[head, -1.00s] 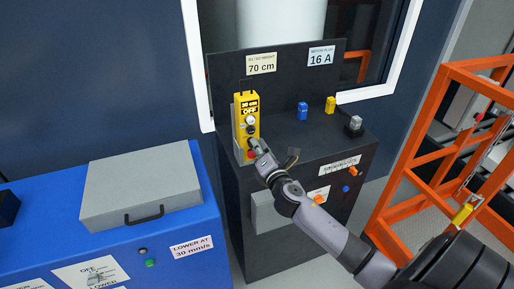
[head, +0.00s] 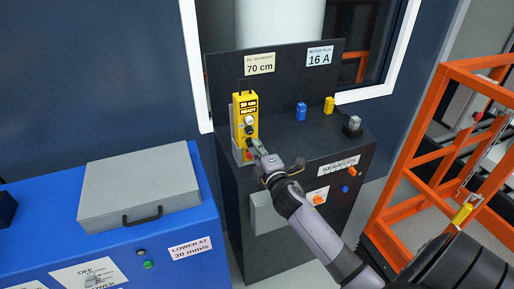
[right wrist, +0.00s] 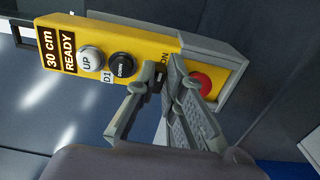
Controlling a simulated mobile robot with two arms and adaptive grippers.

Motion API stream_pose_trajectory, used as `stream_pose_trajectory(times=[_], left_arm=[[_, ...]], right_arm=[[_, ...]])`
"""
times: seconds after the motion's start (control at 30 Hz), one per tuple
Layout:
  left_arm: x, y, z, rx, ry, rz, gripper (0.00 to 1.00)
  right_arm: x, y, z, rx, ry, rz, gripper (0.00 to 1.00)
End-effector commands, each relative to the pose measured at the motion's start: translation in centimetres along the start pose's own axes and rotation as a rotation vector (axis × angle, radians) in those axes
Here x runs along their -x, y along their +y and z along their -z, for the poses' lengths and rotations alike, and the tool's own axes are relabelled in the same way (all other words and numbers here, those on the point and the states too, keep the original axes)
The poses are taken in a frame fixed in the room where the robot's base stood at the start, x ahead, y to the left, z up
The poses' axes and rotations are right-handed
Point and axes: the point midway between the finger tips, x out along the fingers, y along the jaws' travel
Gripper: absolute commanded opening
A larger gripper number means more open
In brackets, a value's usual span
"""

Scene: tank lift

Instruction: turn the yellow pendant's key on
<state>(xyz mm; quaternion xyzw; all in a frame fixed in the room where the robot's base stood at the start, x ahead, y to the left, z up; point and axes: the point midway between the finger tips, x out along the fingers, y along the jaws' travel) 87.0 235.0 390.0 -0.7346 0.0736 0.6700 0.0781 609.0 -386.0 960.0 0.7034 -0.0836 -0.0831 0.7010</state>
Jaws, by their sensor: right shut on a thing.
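The yellow pendant (head: 247,109) stands upright on the black cabinet, and its display reads "30 cm READY". In the right wrist view the pendant (right wrist: 139,40) shows a white UP button (right wrist: 91,58), a black DOWN button (right wrist: 122,66), an ON mark and a red button (right wrist: 201,84). My right gripper (head: 254,147) is at the lower part of the pendant. In the right wrist view its fingers (right wrist: 165,85) are shut on the small dark key (right wrist: 156,79), between the DOWN and red buttons. The fingers hide most of the key. My left gripper is not in view.
The black cabinet (head: 290,147) holds a blue plug (head: 302,111), a yellow plug (head: 330,104) and a grey plug (head: 354,123). A blue bench (head: 165,243) with a grey case (head: 140,186) stands at left. An orange railing (head: 413,130) is at right.

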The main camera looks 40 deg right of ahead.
Motion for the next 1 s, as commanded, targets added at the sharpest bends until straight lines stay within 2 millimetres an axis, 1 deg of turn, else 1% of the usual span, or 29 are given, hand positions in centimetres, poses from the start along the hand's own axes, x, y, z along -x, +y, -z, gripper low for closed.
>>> stream_pose_trajectory(times=[0.47, 0.5, 0.77, 1.0], left_arm=[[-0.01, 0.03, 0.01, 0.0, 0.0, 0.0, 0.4], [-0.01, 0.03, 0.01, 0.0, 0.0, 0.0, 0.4], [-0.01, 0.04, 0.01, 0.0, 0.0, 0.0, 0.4], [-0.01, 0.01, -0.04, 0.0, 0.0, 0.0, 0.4]], right_arm=[[0.01, -0.11, 0.03, -0.013, 0.0, 0.002, 0.0], [0.01, -0.11, 0.03, -0.013, 0.0, 0.002, 0.12], [0.01, -0.08, 0.03, -0.012, 0.0, 0.001, 0.3], [0.01, -0.07, 0.03, -0.011, 0.0, 0.001, 0.3]])
